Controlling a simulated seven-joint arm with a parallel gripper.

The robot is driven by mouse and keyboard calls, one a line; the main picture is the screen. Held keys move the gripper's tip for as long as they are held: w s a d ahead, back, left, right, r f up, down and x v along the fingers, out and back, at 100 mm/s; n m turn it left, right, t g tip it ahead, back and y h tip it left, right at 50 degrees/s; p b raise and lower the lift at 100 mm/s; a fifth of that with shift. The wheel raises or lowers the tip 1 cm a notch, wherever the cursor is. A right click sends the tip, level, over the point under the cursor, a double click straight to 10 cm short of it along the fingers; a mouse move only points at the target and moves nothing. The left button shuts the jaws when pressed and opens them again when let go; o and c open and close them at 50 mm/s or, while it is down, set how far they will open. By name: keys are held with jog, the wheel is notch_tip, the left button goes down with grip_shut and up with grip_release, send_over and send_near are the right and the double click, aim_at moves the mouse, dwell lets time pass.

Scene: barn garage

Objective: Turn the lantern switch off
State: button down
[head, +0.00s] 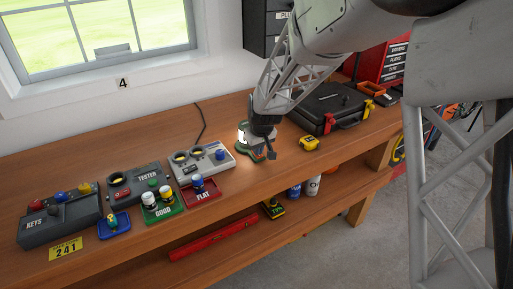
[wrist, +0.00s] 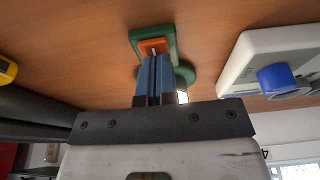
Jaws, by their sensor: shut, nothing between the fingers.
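The lantern (head: 243,134) stands on the workbench, with a green base and a lit glass part that glows on the wood. My gripper (head: 270,152) is in front of it and hides part of it. In the wrist view the lantern's green base (wrist: 138,38) shows with an orange switch (wrist: 154,46) on it. My gripper (wrist: 155,65) is shut and empty, with its blue fingertips at the switch's near edge. I cannot tell whether they touch it. The lantern's body is mostly hidden behind the fingers.
A grey box with a blue knob (head: 219,155) stands close left of the lantern. A yellow tape measure (head: 309,143) and a black case (head: 327,107) lie to the right. Testers, trays and jars crowd the left of the workbench (head: 225,199). Its front strip is mostly clear.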

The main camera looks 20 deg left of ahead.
jog(key=shift+s+d+f, duration=0.1)
jog(key=shift+s+f, duration=0.05)
jog(key=shift+r, duration=0.55)
jog(key=v, duration=1.3)
jog(key=shift+d, duration=0.25)
jog(key=shift+s, duration=0.1)
jog(key=shift+w+a+r+t+y, duration=0.25)
jog(key=shift+w+r+t+y, duration=0.1)
jog(key=shift+w, duration=0.2)
jog(key=shift+f, duration=0.2)
jog(key=x, duration=1.1)
jog(key=shift+f, duration=0.25)
jog(key=shift+x, duration=1.05)
